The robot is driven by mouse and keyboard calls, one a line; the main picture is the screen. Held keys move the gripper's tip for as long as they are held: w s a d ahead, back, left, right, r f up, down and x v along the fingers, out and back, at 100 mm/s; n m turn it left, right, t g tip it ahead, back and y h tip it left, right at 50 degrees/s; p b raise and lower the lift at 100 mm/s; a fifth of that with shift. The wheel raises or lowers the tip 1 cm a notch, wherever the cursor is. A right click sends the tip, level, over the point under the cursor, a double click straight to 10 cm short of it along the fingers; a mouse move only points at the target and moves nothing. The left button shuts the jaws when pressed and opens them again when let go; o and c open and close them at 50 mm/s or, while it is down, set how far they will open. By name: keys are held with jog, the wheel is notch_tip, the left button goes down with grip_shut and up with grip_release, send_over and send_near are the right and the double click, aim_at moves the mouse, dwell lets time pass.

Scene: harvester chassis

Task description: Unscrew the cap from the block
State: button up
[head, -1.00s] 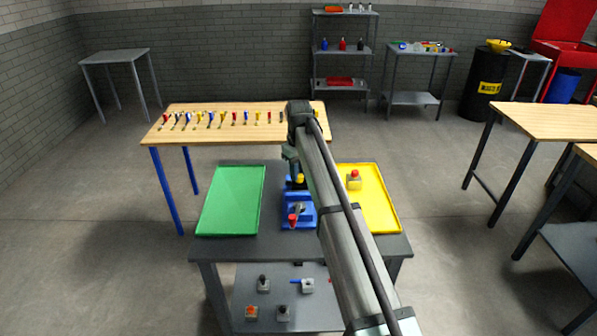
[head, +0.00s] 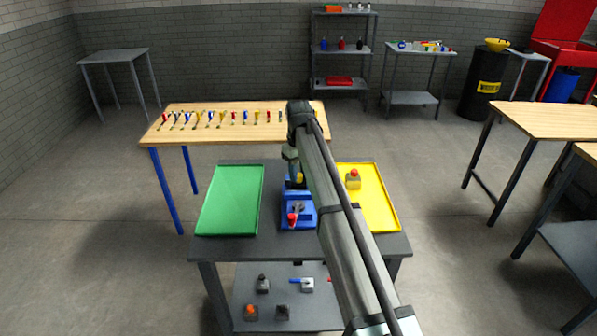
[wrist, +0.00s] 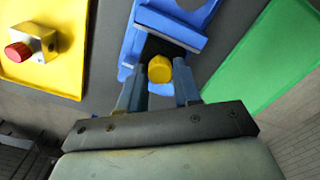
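The yellow cap (wrist: 159,69) shows between the two fingertips of my gripper (wrist: 160,76) in the wrist view. The fingers stand on either side of it, and I cannot tell whether they touch it. A blue vise (wrist: 180,22) lies just beyond it, with a dark gap between its parts. The block under the cap is mostly hidden. In the head view the vise (head: 297,213) stands at the middle of the grey table, a red-ended handle at its front. A bit of the yellow cap (head: 299,177) shows beside my arm, which hides much of my gripper.
A green tray (head: 231,202) lies left of the vise. A yellow tray (head: 383,214) lies right, holding a metal block with a red cap (head: 353,178). A wooden table (head: 210,135) with a row of small tools stands behind. Several blocks lie on the lower shelf (head: 265,282).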

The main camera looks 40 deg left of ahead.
grip_shut()
jog(key=n, duration=0.5)
jog(key=shift+n, duration=0.3)
dwell(0.3)
jog(key=shift+n, duration=2.3)
jog(key=shift+n, duration=0.3)
